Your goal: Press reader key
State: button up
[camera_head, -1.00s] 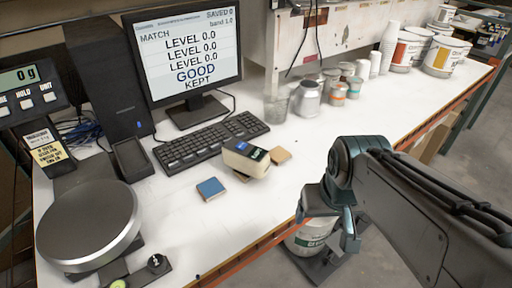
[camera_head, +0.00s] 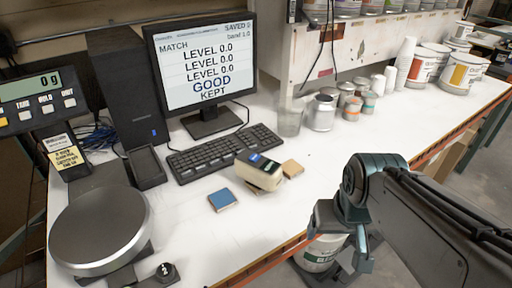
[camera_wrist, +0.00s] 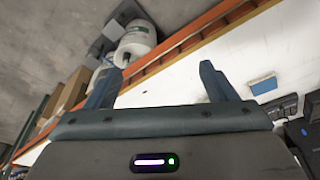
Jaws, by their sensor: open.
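The reader is a cream handheld device (camera_head: 260,172) with a dark screen and blue marks on top. It sits on the white table in front of the keyboard, partly on a tan tile (camera_head: 291,168). Which part of it is the key is too small to tell. A blue tile (camera_head: 223,200) lies to its left. My gripper (camera_head: 345,262) hangs off the table's front edge, to the right of and nearer than the reader. In the wrist view my gripper (camera_wrist: 157,85) has its two fingers wide apart with nothing between them.
A monitor (camera_head: 203,62) reads "GOOD KEPT" behind the keyboard (camera_head: 224,152). A round scale (camera_head: 100,230) stands at the left. Cups and cans (camera_head: 322,112) stand at the back. A white bucket (camera_wrist: 136,40) is below the table edge. The table's front middle is clear.

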dwell(0.3)
grip_shut()
dwell(1.6)
